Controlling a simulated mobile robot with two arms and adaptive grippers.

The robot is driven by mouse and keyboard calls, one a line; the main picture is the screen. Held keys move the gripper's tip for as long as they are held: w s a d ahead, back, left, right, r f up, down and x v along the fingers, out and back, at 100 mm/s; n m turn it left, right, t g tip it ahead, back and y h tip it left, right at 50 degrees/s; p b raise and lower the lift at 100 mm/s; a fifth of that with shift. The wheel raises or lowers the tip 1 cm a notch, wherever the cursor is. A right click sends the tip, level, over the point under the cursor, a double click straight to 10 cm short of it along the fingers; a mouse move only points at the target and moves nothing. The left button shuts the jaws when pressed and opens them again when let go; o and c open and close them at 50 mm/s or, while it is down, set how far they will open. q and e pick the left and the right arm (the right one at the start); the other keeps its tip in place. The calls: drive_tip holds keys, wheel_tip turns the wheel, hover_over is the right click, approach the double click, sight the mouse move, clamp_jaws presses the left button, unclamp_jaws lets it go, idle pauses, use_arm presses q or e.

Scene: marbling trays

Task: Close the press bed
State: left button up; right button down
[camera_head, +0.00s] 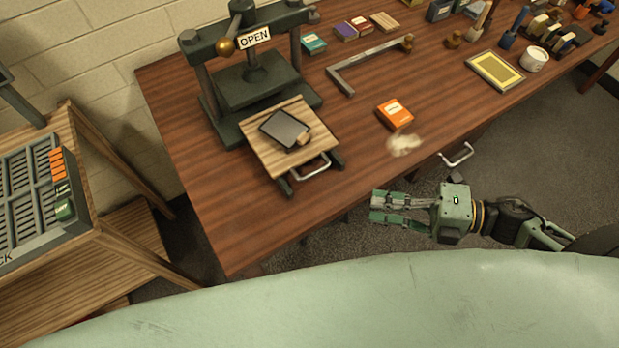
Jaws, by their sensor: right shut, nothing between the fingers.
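The press (199,80) stands at the left end of the table, with a dark frame, a brass ball on its lever and a sign (255,38) reading OPEN. Its wooden bed (259,151) is slid out toward the front edge of the table. A dark flat block (285,128) with a small tan piece (304,139) lies on the bed. A metal handle (311,168) sticks out at the bed's front. My right gripper (372,208) is shut and empty, in front of the table edge, to the right of the handle and apart from it. My left gripper is not in view.
An orange box (395,113) and a pale crumpled scrap (403,144) lie right of the bed. An L-shaped metal bar (372,56) lies behind them. A yellow framed panel (495,69) and white cup (534,59) stand further right. A wooden rack (125,244) stands at left.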

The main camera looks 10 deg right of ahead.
drive_tip(key=p+x, duration=0.1)
drive_tip(key=x, duration=0.2)
drive_tip(key=p+x, duration=0.1)
drive_tip(key=x, duration=0.2)
drive_tip(key=r+x, duration=0.1)
drive_tip(key=x, duration=0.2)
drive_tip(key=shift+a+p, duration=0.25)
drive_tip(key=shift+p, duration=0.15)
drive_tip(key=shift+w+a+f, duration=0.1)
drive_tip(key=shift+w+f, duration=0.1)
drive_tip(key=shift+w, duration=0.35)
drive_tip(key=shift+w+a+f, duration=0.15)
drive_tip(key=shift+w, duration=0.4)
drive_tip(key=shift+w+a+f+p, duration=0.15)
drive_tip(key=shift+w+f+p, duration=0.2)
drive_tip(key=shift+w, duration=0.25)
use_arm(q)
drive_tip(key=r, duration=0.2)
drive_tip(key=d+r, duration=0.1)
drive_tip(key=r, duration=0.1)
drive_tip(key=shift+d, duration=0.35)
